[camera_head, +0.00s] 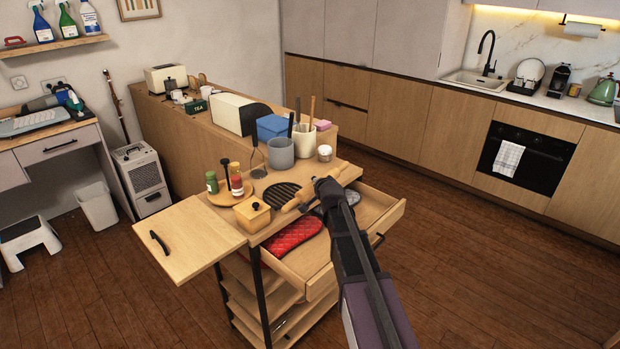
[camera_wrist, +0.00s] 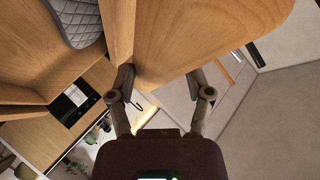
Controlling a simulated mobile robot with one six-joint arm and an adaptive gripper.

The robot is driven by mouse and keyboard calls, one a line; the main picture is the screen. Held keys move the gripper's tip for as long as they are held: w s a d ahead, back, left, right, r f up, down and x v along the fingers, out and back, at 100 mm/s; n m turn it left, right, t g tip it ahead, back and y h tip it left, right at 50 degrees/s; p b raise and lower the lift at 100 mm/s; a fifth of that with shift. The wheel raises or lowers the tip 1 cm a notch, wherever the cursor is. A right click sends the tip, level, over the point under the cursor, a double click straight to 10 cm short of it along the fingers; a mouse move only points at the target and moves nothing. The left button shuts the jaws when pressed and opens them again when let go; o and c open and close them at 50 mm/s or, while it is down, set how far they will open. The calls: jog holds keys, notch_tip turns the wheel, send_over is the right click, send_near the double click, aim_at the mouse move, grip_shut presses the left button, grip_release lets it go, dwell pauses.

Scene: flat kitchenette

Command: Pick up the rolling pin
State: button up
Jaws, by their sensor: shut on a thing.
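The rolling pin (camera_head: 300,200) is light wood and lies slantwise over the cart's top edge and open drawer, its left part showing beside my gripper (camera_head: 327,187). My arm hides part of it. In the wrist view the pin (camera_wrist: 210,40) is large and close, between the two fingers of my gripper (camera_wrist: 161,78). My gripper is shut on it. I cannot tell whether the pin still touches anything below.
The open drawer (camera_head: 393,216) holds a red oven mitt (camera_head: 293,235) and a grey one. A small wooden box (camera_head: 252,216), a black trivet (camera_head: 282,195), condiment bottles and a grey utensil crock (camera_head: 281,154) stand close by. A leaf (camera_head: 190,240) extends left. Floor at right is clear.

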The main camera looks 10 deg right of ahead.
jog(key=s, duration=0.2)
jog(key=s+d, duration=0.1)
jog(key=s, duration=0.1)
jog(key=shift+s+d+r, duration=0.1)
jog(key=shift+d+r, duration=0.1)
